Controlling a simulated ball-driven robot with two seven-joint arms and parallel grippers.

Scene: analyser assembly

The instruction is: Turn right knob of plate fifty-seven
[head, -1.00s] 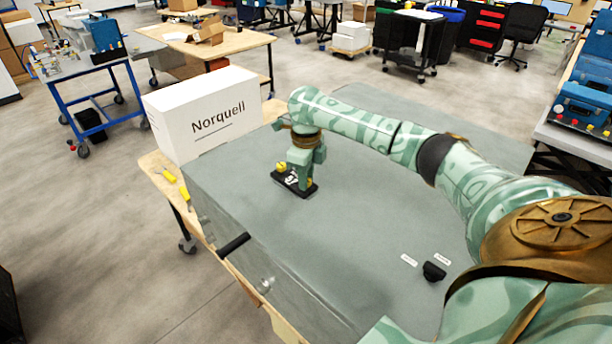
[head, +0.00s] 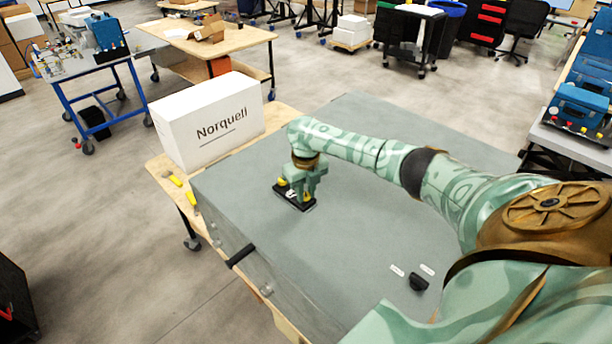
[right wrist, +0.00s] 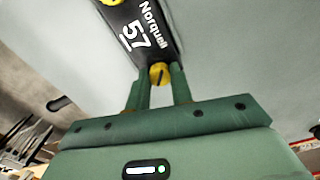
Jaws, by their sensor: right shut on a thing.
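Plate fifty-seven (head: 291,201) is a black plate lying on the grey surface, with a yellow knob towards each end. In the right wrist view the plate (right wrist: 137,33) shows "Norquell" and "57" in white. My right gripper (head: 304,196) reaches down over the plate's right end. In the right wrist view its fingers are shut on the yellow right knob (right wrist: 159,74), which has a dark slot line on its face. The left knob (head: 281,182) is free, and is cut off at the top of the right wrist view (right wrist: 111,2). My left gripper is not in view.
A white Norquell box (head: 210,120) stands behind and left of the plate. A black knob-like part (head: 418,282) with two small white labels is on the grey surface near the front. A black handle (head: 241,256) sits on the front left edge. The surface between is clear.

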